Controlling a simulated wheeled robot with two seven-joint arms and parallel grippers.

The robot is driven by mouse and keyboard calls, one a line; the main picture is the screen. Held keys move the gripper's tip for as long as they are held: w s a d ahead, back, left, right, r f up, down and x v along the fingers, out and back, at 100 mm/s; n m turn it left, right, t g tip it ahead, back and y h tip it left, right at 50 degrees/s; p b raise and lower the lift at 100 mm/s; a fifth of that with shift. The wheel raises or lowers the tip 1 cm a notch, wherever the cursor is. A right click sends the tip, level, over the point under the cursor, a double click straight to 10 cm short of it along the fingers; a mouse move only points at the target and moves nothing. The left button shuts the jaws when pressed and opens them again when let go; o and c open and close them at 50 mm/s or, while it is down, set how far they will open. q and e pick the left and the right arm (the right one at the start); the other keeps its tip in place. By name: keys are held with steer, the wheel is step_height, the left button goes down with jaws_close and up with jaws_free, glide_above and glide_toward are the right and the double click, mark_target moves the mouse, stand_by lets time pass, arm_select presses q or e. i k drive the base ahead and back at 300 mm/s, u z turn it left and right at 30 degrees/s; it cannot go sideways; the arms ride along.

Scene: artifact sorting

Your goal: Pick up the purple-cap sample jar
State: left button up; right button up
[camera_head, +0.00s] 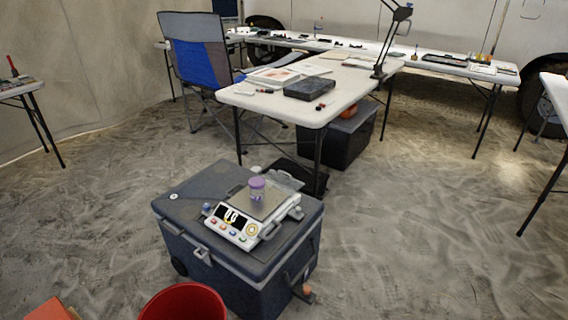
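The sample jar with the purple cap (257,187) stands upright on the metal pan of a white digital scale (272,226). The scale sits on the lid of a dark grey cooler box (180,196) near the bottom middle of the head view. The jar is small, with a pale body below the cap. Neither of my grippers shows in the head view.
A red bucket (186,303) and an orange object (50,310) are at the bottom left. Behind the cooler are a white table (262,104), a blue and grey folding chair (200,62) and a black crate (340,140). Sandy floor is clear left and right of the cooler.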

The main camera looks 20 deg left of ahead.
mark_target(257, 195)
steer(key=i, duration=1.5)
steer(key=u, duration=2.95)
steer(key=i, duration=0.2)
steer(key=z, duration=0.15)
